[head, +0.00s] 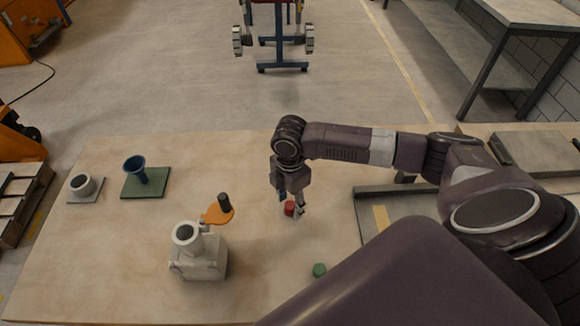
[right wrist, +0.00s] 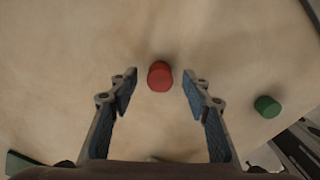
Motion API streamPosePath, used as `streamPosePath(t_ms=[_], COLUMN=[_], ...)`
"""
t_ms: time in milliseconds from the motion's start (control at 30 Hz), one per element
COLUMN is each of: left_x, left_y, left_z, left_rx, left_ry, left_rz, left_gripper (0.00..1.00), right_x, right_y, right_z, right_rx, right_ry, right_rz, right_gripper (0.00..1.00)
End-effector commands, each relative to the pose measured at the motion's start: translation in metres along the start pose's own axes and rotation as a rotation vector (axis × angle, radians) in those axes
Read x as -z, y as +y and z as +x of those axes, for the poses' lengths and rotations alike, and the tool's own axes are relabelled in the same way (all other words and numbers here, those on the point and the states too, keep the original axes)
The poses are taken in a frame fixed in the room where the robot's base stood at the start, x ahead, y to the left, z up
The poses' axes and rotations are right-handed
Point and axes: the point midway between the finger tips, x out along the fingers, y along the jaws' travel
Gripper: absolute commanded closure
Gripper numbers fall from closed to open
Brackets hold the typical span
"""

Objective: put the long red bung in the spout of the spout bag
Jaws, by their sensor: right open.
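The long red bung (head: 289,208) stands on the table under my right gripper (head: 292,205). In the right wrist view the red bung (right wrist: 160,76) shows end-on between the two blue-padded fingertips, with a gap on each side. The right gripper (right wrist: 159,88) is open and holds nothing. The pale spout bag (head: 203,262) stands on the table to the left of the gripper. Its round spout (head: 187,233) points up and looks dark inside. My left gripper is out of view.
A green bung (head: 319,270) lies right of the red one. An orange paddle with a dark cylinder (head: 224,203) is close behind the bag. A blue funnel (head: 136,167) and a grey cup (head: 83,185) stand at the back left. A grey tray edge (head: 358,215) lies right.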

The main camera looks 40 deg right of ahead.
Motion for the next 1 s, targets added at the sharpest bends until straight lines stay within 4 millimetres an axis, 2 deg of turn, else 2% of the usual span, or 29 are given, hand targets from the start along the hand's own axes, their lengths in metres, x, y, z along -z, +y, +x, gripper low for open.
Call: streamPosePath(t_ms=[133, 367, 667, 767, 1000], left_x=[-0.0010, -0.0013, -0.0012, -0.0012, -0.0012], left_y=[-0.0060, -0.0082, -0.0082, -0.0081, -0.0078], left_z=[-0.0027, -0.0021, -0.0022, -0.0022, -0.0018], left_rx=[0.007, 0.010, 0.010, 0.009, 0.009], left_ry=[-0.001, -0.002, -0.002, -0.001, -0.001], left_rz=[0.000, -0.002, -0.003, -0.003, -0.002], left_gripper=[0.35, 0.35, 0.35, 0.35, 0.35], right_x=[0.0009, 0.0005, 0.0004, 0.0004, 0.0005], right_y=[-0.0002, -0.0001, -0.0001, -0.0001, 0.0002], right_z=[0.0121, 0.0137, 0.0134, 0.0133, 0.0113], right_rx=[0.000, -0.001, -0.001, -0.001, -0.002], right_ry=[0.001, 0.000, 0.000, 0.000, 0.000], right_rz=[-0.001, -0.001, -0.001, -0.001, -0.001], right_gripper=[0.56, 0.56, 0.89, 0.92, 0.92])
